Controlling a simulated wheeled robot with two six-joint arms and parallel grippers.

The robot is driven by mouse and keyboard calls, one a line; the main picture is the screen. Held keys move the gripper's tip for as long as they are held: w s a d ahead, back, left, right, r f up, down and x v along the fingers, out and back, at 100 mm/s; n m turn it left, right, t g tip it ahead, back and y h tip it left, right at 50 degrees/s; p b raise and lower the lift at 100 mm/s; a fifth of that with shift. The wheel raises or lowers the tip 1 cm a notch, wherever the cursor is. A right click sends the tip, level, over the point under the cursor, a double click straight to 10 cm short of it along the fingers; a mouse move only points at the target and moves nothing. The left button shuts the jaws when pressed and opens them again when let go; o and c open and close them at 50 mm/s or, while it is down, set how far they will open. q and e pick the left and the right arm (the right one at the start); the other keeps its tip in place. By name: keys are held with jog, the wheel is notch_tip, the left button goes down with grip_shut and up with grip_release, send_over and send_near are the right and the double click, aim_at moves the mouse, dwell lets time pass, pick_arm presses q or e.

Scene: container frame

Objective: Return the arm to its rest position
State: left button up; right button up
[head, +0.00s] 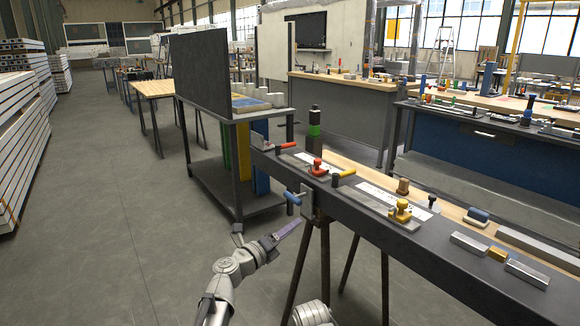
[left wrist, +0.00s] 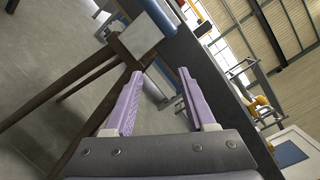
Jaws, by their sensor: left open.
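My left arm (head: 228,272) comes in from the bottom of the head view, bent at its joints. My left gripper (head: 287,232) is at its end, in front of the dark beam and apart from it. In the left wrist view the two purple fingers of the left gripper (left wrist: 160,76) stand apart with nothing between them. My right gripper is not in view. A pale rounded arm part shows at the bottom edge of the head view.
A dark beam (head: 345,212) on trestle legs (head: 313,262) runs close by on the right, with clamps and small blocks on top. A blue-handled clamp (head: 293,198) sticks out near the left gripper. A shelf cart (head: 215,178) stands behind. The floor (head: 110,240) at left is clear.

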pick_arm(q)
jog(key=s+a+f+m+g+y, duration=0.15)
jog(key=s+f+m+g, duration=0.25)
jog(key=s+f+m, duration=0.55)
jog(key=s+f+m+g+y, duration=0.2)
jog(key=s+f+m+g, duration=0.3)
jog(key=m, duration=0.9)
jog(key=s+a+f+m+g+y, duration=0.2)
jog(key=s+a+f+m+y, duration=0.25)
jog(key=a+m, duration=0.3)
jog(key=s+a+f+m+g+y, duration=0.2)
jog(key=s+a+f+m+y, duration=0.3)
jog(key=m, duration=0.3)
jog(key=s+d+r+m+g, duration=0.1)
jog(key=s+d+m, duration=0.35)
jog(key=d, duration=0.45)
notch_tip(320, 180, up, 31)
jog(key=p, duration=3)
jog(key=shift+s+n+p, duration=0.35)
jog(key=shift+p, duration=0.05)
jog(key=shift+d, duration=0.1)
